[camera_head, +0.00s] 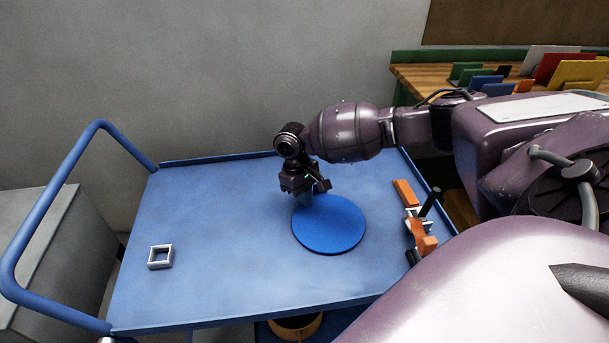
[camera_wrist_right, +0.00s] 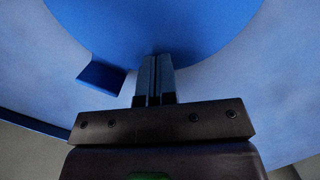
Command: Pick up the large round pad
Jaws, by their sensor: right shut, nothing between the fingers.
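The large round pad (camera_head: 335,228) is a flat blue disc on the blue cart top, right of its middle. It fills the upper part of the right wrist view (camera_wrist_right: 150,22). My right gripper (camera_head: 308,202) is at the pad's back-left edge and hides a little of it. Its fingers (camera_wrist_right: 154,60) are shut together with nothing between them, and their tips overlap the pad's edge in the wrist view. I cannot tell whether they touch it. A small blue block (camera_wrist_right: 101,76) shows beside the pad's edge. My left gripper is out of view.
A light square frame (camera_head: 161,256) lies at the cart's front left. An orange and black clamp-like tool (camera_head: 420,235) lies along the right edge. A wooden bench (camera_head: 425,75) with coloured pieces stands behind right.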

